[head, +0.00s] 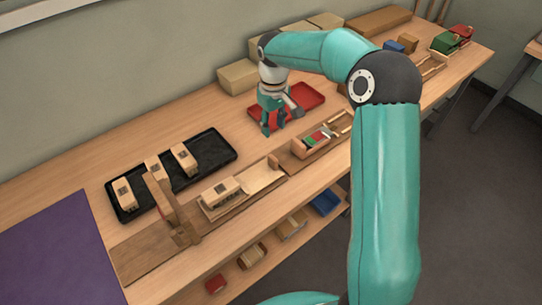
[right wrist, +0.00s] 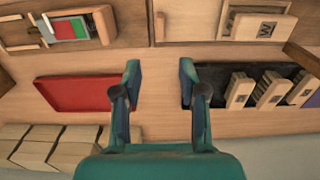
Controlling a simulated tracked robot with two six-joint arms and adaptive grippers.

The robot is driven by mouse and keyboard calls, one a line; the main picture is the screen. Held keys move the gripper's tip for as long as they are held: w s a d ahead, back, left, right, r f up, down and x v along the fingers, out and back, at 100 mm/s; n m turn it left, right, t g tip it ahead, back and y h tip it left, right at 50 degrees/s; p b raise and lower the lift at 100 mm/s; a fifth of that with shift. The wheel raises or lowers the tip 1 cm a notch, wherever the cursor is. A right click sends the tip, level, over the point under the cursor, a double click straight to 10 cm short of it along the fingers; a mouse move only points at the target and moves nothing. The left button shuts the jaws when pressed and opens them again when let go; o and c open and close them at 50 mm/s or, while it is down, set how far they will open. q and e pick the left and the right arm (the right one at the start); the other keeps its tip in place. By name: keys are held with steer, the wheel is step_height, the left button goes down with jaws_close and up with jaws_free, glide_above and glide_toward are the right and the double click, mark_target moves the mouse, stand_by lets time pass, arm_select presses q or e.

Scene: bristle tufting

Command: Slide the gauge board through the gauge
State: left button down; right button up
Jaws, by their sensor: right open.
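A pale wooden board with a small dark marking, which looks like the gauge board (head: 222,192), lies on a long wooden track (head: 140,256) on the bench. It also shows at the top right of the right wrist view (right wrist: 262,27). The gauge (head: 165,203), a brown wooden bar on a post, stands over the track to the board's left, apart from it. My right gripper (head: 279,128) hangs open and empty above the bench, behind the track and beside the red tray. In the right wrist view its fingers (right wrist: 160,73) are spread with only bench between them. My left gripper is out of view.
A black tray (head: 224,141) with several similar blocks lies behind the track. A red tray (head: 310,93) is behind my right gripper. Cardboard boxes (head: 238,76) line the wall. A holder with coloured pieces (head: 312,141) stands further right. A purple mat (head: 55,250) covers the left end.

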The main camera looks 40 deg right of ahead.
mark_target(273, 157)
step_height(273, 157, down, 16)
steer(key=shift+w+r+p, duration=0.1)
steer(key=shift+r+p, duration=0.15)
steer(key=shift+p, duration=1)
jaws_close()
